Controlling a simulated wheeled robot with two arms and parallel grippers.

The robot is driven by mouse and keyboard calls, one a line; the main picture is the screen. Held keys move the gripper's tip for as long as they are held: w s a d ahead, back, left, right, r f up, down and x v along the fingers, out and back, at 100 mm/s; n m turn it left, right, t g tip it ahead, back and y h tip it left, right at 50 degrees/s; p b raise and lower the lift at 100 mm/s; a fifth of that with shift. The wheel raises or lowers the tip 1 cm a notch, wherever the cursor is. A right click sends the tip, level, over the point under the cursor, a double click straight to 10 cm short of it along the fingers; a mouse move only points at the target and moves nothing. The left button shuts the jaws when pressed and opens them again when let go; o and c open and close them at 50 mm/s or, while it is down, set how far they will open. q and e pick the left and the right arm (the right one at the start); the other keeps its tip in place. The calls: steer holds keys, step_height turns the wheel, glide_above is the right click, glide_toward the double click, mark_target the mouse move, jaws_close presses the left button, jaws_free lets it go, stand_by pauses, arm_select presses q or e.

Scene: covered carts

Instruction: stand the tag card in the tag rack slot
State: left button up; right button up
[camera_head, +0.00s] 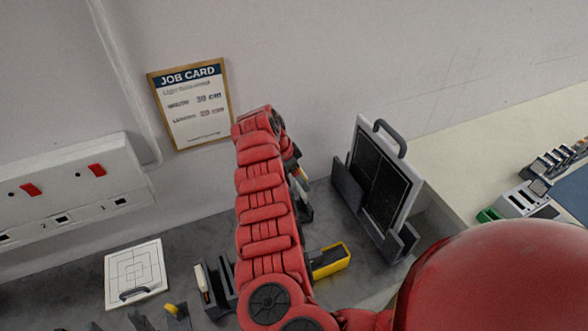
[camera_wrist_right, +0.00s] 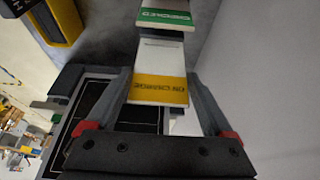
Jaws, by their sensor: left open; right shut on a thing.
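My right gripper (camera_wrist_right: 165,115) is shut on a white tag card (camera_wrist_right: 160,88) with a yellow band reading "ON CHARGE", held between its fingers in the right wrist view. A second card with a green "CHECKED" band (camera_wrist_right: 166,16) lies beyond it in that view; I cannot tell what holds it. In the head view my red right arm hides most of that gripper (camera_head: 300,190). My left gripper (camera_head: 118,325) shows only as dark fingertips at the bottom left edge, open and empty. I cannot make out the rack slot clearly.
A black panel in a grey stand (camera_head: 383,185) is right of my right arm. A white handled plate (camera_head: 135,272) and a dark holder (camera_head: 220,284) are on the left. A wall box (camera_head: 75,185) hangs left.

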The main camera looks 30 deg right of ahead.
mark_target(300, 193)
step_height(300, 193, down, 5)
steer(key=shift+b, duration=0.9)
steer(key=shift+w+f+b, duration=0.1)
steer(key=shift+f+b, duration=0.65)
steer(key=shift+f, duration=0.1)
steer(key=o, duration=1.1)
